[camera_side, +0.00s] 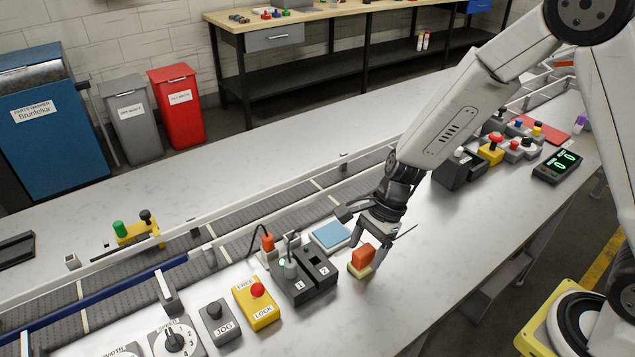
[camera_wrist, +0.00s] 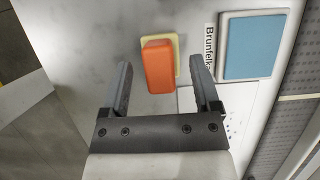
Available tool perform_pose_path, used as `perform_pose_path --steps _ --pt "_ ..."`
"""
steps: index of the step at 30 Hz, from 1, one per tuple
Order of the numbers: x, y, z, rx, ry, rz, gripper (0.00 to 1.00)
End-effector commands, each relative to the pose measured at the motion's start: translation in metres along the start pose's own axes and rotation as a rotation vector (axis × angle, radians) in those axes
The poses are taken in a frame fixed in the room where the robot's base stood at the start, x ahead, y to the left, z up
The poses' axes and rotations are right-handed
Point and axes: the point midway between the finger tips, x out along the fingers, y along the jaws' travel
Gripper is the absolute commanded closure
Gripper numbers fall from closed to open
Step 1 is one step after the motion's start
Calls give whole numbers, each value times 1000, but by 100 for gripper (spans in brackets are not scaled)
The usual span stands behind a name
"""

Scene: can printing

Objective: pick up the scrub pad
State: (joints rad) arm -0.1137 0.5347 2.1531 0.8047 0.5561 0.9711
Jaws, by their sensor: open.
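The scrub pad (camera_side: 362,258) has an orange block on top of a pale yellow base. It sits on the light worktable (camera_side: 440,240), right of the grey numbered box. In the wrist view the scrub pad (camera_wrist: 158,66) lies between and a little beyond my two fingers. My gripper (camera_side: 368,240) is just above the pad, pointing down, and open. In the wrist view my gripper (camera_wrist: 162,85) has a finger on each side of the pad, with a gap at the left. Nothing is held.
A blue square pad in a white frame (camera_side: 330,235) lies left of my gripper. A grey box with slots (camera_side: 304,275) and a yellow box with a red button (camera_side: 257,302) stand further left. The conveyor (camera_side: 240,235) runs behind. The table right of the pad is clear.

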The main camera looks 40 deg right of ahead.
Motion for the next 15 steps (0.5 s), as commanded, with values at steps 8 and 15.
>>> perform_pose_path --steps 8,15 --pt "16 0 0 -2 1 -1 21" --pt "16 0 0 -1 1 -1 21"
